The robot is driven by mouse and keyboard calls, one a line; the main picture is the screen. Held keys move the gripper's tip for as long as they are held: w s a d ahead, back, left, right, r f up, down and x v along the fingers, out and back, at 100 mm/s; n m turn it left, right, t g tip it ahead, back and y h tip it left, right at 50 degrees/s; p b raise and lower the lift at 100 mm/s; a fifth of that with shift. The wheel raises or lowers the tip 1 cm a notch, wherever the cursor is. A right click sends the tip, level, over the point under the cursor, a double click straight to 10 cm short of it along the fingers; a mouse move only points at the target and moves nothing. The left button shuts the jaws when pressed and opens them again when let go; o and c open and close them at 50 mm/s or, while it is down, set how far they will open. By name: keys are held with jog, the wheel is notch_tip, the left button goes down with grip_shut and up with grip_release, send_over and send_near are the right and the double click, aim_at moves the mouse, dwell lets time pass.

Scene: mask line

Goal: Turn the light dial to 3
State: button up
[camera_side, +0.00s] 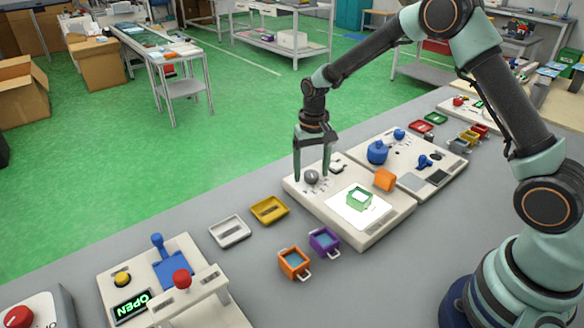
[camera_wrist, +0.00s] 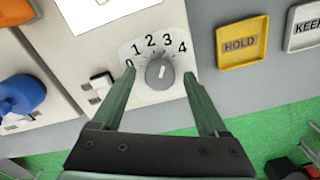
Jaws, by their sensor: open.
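The light dial (camera_wrist: 160,73) is a round grey knob on a white plate marked 0 to 4 in the wrist view. Its short pale mark points up and slightly right, roughly toward the 3. In the side view the dial (camera_side: 311,177) sits at the far left corner of a cream panel (camera_side: 377,226). My gripper (camera_side: 312,178) points down with one finger on each side of the dial. In the wrist view my gripper (camera_wrist: 160,75) is open, with gaps visible between the knob and both fingers.
A bright white plate (camera_side: 344,212) with a green frame (camera_side: 359,199) and an orange block (camera_side: 385,180) are on the same panel. A small switch (camera_wrist: 97,86) is left of the dial. Yellow (camera_side: 269,210) and white trays (camera_side: 230,231) lie nearby.

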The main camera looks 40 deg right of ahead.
aim_at(312, 174)
jog(key=shift+r, duration=0.1)
notch_tip(312, 174, up, 12)
dwell(0.5)
jog(key=s+r+n+t, duration=0.2)
jog(key=s+r+t, duration=0.1)
jog(key=s+r, duration=0.55)
jog(key=s+n+t, duration=0.2)
jog(key=s, duration=0.8)
jog(key=shift+s+f+n+t, duration=0.15)
jog(key=shift+s+n+t, duration=0.15)
jog(key=shift+s, duration=0.1)
